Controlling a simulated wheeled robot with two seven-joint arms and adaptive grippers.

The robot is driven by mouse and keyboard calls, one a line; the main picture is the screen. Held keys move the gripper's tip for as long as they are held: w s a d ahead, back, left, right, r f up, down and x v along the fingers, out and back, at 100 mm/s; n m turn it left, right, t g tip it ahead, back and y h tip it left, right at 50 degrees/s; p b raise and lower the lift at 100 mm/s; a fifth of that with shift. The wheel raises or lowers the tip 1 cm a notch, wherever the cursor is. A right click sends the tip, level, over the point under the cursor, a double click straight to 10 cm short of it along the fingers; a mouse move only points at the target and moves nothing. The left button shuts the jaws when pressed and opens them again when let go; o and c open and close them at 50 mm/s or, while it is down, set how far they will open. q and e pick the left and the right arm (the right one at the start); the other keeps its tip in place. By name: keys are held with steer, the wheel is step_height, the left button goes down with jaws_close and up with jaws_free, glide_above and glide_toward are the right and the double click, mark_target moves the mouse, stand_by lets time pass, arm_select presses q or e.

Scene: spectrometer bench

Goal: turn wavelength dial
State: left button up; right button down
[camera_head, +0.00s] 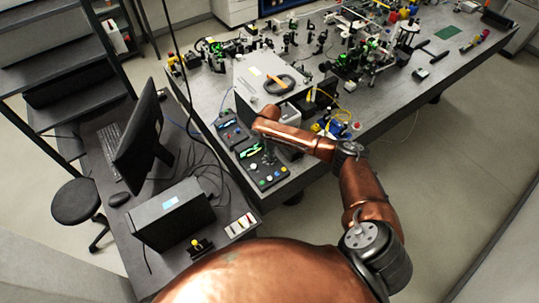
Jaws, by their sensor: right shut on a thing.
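My right arm reaches across the bench corner, and its small dark gripper (268,154) points down at a black control panel (277,181) with several coloured knobs. The gripper is shut on what seems to be the wavelength dial, at the panel's back part; the fingers and wrist hide the dial, so its marking and angle cannot be read. A grey instrument box (252,72) with a black ring and an orange item on top stands just behind my wrist. My left gripper is not in view.
A second black panel (232,131) lies to the left of the gripper. Optical mounts and cables crowd the back of the dark bench (395,112). A monitor (139,143) and a box-shaped unit (172,216) stand on the left desk. The floor on the right is clear.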

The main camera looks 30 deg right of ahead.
steer(key=shift+w+n, duration=0.1)
steer(key=shift+n, duration=1.1)
steer(key=c, duration=1.8)
jaws_free()
steer(key=shift+o, duration=0.2)
steer(key=shift+r, duration=0.2)
step_height(320, 180, up, 12)
steer(key=shift+f, duration=0.15)
